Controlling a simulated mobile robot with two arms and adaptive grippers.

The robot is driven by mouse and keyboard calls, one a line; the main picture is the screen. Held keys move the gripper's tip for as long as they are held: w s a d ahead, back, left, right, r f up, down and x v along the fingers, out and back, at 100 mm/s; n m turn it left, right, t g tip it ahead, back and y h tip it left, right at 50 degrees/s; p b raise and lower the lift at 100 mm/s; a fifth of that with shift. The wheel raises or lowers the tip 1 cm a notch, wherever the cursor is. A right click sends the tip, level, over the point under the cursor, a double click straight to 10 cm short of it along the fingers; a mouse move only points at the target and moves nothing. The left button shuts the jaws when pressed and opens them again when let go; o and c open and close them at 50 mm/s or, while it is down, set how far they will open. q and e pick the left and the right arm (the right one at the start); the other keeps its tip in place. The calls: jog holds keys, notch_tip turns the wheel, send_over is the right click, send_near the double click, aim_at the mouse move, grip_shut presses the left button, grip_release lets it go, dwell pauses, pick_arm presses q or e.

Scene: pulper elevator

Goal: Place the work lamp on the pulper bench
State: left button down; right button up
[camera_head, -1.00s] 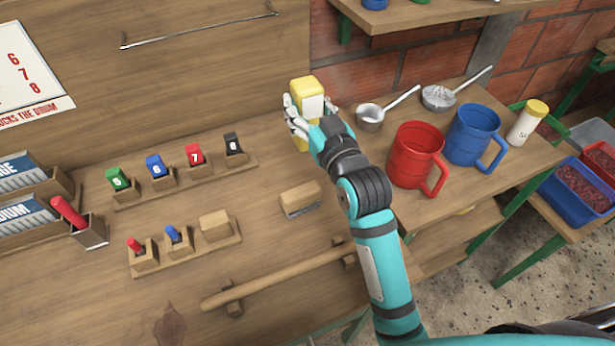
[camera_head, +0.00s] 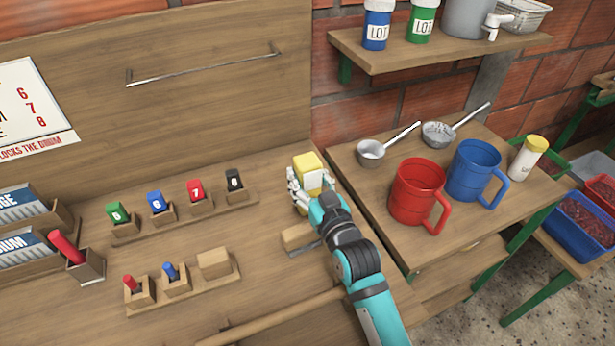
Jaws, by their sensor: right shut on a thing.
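The yellow work lamp (camera_head: 308,164) with a pale front face is at the back right of the wooden pulper bench (camera_head: 150,262). My right gripper (camera_head: 298,188) is shut on the lamp, its fingers around the lamp's sides. The lamp looks upright. Its lower part is hidden behind my fingers, so I cannot tell if it touches the bench. My left gripper is not in view.
A side table (camera_head: 360,205) on the right bears a red mug (camera_head: 415,190), a blue mug (camera_head: 472,170), two ladles and a shaker. Numbered tags in holders (camera_head: 180,212) stand left of my arm. A wooden block (camera_head: 298,238) sits close in front of my gripper.

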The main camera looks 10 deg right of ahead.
aim_at(312, 187)
jog(key=o, duration=1.3)
jog(key=shift+f, duration=0.1)
jog(key=shift+o, duration=0.2)
jog(key=s, duration=0.3)
jog(key=s+d+b, duration=0.1)
jog(key=s, duration=0.3)
jog(key=shift+s+d, duration=0.2)
